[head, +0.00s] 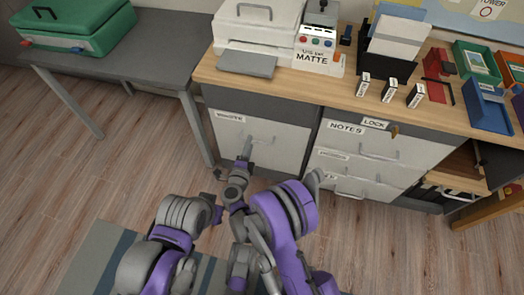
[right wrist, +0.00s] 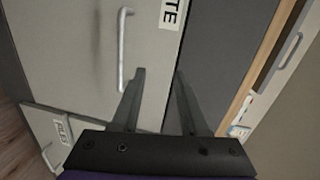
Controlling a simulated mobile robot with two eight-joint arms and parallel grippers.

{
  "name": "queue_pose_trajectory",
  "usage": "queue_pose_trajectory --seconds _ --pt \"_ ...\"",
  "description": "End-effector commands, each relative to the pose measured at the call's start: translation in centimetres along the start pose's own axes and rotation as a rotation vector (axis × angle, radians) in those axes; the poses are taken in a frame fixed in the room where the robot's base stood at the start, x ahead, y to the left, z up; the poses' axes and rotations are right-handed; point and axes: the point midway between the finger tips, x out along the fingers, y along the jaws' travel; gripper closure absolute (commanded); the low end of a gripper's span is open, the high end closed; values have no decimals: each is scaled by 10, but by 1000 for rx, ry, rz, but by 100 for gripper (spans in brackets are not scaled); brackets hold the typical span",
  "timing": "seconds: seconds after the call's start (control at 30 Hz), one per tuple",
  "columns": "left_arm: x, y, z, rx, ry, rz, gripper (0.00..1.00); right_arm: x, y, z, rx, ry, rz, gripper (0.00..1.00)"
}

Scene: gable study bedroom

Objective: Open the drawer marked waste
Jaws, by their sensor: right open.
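The drawer marked waste (head: 280,132) is the pale front at the left end of the wooden-topped desk, and it looks shut. Its label (head: 229,119) is at the upper left of the front, and part of it shows in the right wrist view (right wrist: 174,10). Its bar handle (right wrist: 122,50) stands upright in that tilted view. My right gripper (head: 247,145) is in front of this drawer. In the right wrist view its two fingers (right wrist: 160,75) are apart and empty, with the handle just left of the left finger.
A drawer front labelled files (right wrist: 62,130) adjoins the waste drawer. The notes drawer (head: 372,143) is to the right, with a key-like piece by the lock label. A printer (head: 258,28) stands on the desktop (head: 290,85). A grey table (head: 160,45) is at left.

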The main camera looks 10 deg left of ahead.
Motion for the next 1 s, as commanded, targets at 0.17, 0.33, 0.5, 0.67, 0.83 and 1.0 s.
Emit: queue_pose_trajectory --seconds 0.17,0.33,0.5,0.67,0.83,1.0 --pt "12 0 4 0 -4 0 100 -11 55 9 61 50 52 56" --pt "13 0 4 0 -5 0 100 -1 62 8 69 61 59 56" --pt "16 0 5 0 -6 0 100 29 63 6 69 61 58 56" --pt "20 0 6 0 -7 0 100 60 65 4 68 61 58 56" --pt "23 0 7 0 -8 0 100 84 66 4 68 59 57 56" --pt "24 0 7 0 -8 0 100 94 66 2 68 59 57 56"
